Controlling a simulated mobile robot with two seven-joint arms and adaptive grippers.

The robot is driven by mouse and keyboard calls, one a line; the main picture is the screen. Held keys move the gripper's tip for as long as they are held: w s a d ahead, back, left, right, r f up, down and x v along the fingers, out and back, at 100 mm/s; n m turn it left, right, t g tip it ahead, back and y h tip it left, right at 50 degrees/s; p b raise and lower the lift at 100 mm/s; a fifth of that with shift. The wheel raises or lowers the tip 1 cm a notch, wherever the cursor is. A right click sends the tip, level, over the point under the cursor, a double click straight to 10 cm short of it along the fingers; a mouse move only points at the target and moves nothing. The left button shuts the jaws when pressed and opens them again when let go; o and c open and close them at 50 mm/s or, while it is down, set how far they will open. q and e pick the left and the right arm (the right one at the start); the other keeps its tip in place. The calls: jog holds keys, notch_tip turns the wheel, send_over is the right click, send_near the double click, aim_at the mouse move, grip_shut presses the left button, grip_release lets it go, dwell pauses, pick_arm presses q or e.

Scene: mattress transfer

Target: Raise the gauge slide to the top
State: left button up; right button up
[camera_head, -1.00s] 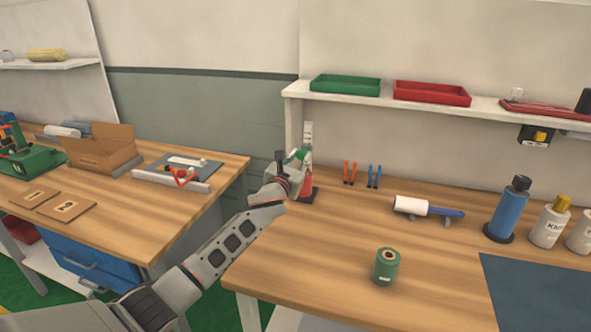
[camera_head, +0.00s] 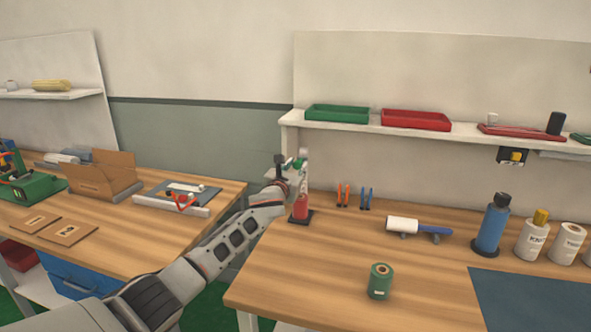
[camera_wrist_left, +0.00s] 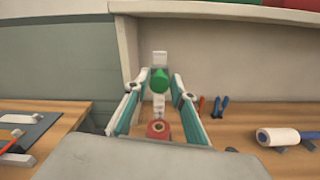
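The gauge is a slim pale upright post (camera_head: 304,156) with a red lower part (camera_head: 301,207) on a dark base, near the left end of the right-hand bench. Its green slide knob (camera_wrist_left: 159,81) is high on the post, a little below the top, with bare post above it. My left gripper (camera_head: 294,165) is at the knob, with one finger on each side of it in the left wrist view. It appears shut on the knob, though finger contact is hard to make out. My right gripper is not in view.
Orange and blue clips (camera_head: 354,196), a white roller (camera_head: 405,225) and a green roll (camera_head: 380,281) are right of the gauge. A shelf (camera_head: 340,124) with green and red trays is above and behind. A gap separates this bench from the left bench (camera_head: 120,245).

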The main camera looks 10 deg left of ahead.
pick_arm(q)
jog(key=shift+o, duration=0.5)
jog(key=s, duration=1.2)
jog(key=shift+a, duration=0.2)
